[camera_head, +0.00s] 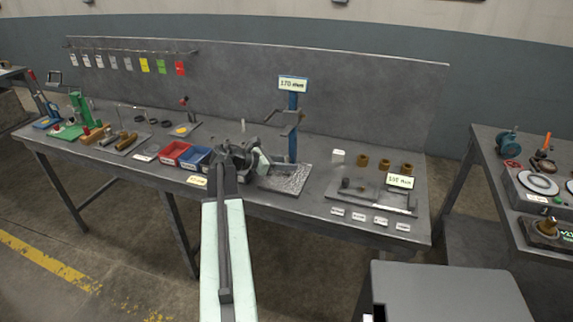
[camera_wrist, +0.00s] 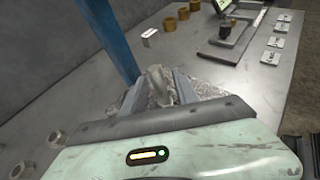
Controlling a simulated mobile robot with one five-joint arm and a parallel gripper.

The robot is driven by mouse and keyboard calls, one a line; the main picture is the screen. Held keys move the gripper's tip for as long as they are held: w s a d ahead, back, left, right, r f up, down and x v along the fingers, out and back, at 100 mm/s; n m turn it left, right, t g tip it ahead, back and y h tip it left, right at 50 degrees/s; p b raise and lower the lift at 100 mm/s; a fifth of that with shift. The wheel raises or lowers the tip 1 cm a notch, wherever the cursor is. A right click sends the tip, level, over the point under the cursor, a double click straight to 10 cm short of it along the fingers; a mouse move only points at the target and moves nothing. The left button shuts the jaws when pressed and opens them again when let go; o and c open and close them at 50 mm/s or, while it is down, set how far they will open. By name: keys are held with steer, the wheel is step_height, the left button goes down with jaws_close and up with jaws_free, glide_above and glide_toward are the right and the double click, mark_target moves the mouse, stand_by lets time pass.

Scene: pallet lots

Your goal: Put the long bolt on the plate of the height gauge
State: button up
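The height gauge (camera_head: 293,128) is a blue column with a "170 mm" sign and a side arm, rising from a speckled grey plate (camera_head: 287,181). In the wrist view the blue column (camera_wrist: 107,38) stands at upper left and part of the plate (camera_wrist: 207,88) shows past my fingers. My gripper (camera_head: 252,158) is over the left part of the plate. In the wrist view a grey, bolt-like piece (camera_wrist: 157,80) lies between the two fingers of my gripper (camera_wrist: 159,90). I cannot tell whether the fingers touch it, or whether it rests on the plate.
A red bin (camera_head: 175,152) and a blue bin (camera_head: 196,157) stand left of the gauge. Brass rings (camera_head: 384,163) and a tray (camera_head: 345,197) with a "150 mm" sign lie to the right, with small labels in front. A second bench (camera_head: 487,140) stands at far right.

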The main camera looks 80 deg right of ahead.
steer(key=shift+r, duration=0.25)
steer(key=p+v, duration=0.5)
steer(key=v, duration=0.7)
steer(key=shift+a+f, duration=0.1)
steer(key=shift+f, duration=0.05)
